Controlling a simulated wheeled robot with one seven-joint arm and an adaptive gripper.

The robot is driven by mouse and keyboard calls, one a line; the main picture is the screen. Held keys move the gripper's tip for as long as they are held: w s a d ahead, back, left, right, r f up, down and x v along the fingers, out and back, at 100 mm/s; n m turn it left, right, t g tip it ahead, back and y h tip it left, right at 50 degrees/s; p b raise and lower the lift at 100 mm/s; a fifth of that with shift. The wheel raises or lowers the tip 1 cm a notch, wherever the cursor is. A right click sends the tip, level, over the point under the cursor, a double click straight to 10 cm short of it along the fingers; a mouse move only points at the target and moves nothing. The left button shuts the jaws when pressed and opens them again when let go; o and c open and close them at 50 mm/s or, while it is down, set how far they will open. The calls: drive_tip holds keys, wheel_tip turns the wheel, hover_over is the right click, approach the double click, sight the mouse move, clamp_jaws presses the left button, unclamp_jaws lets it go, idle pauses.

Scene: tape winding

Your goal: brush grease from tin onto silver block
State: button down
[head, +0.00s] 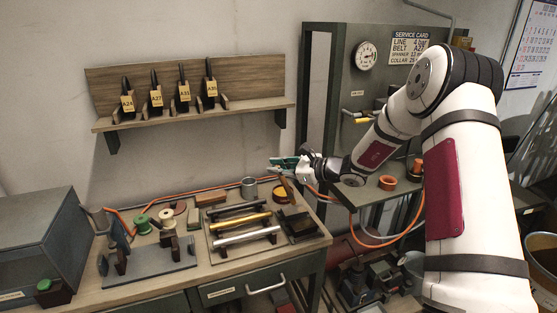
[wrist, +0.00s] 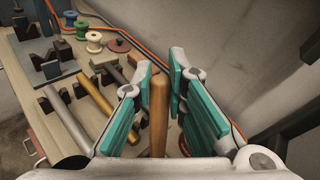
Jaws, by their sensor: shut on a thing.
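My gripper (head: 284,165) is at the right end of the bench, above its back right part. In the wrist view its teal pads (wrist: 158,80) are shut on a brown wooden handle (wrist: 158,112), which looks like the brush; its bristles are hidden. An orange-yellow round tin (head: 281,194) stands just below my gripper, and a grey tin (head: 249,187) stands left of it. I cannot tell which holds grease. No plain silver block is clear; a silver bar (head: 247,236) lies at the front of a rack and also shows in the wrist view (wrist: 65,120).
A brass bar (head: 240,222) and a dark bar lie behind the silver one. A dark block (head: 298,223) sits right of the rack. Spools (head: 143,223) and a grey fixture (head: 150,262) are at left. An orange hose (head: 130,208) runs along the back. A shelf (head: 195,115) hangs above.

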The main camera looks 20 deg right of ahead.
drive_tip(key=shift+r+p, duration=0.45)
drive_tip(key=shift+r, duration=0.7)
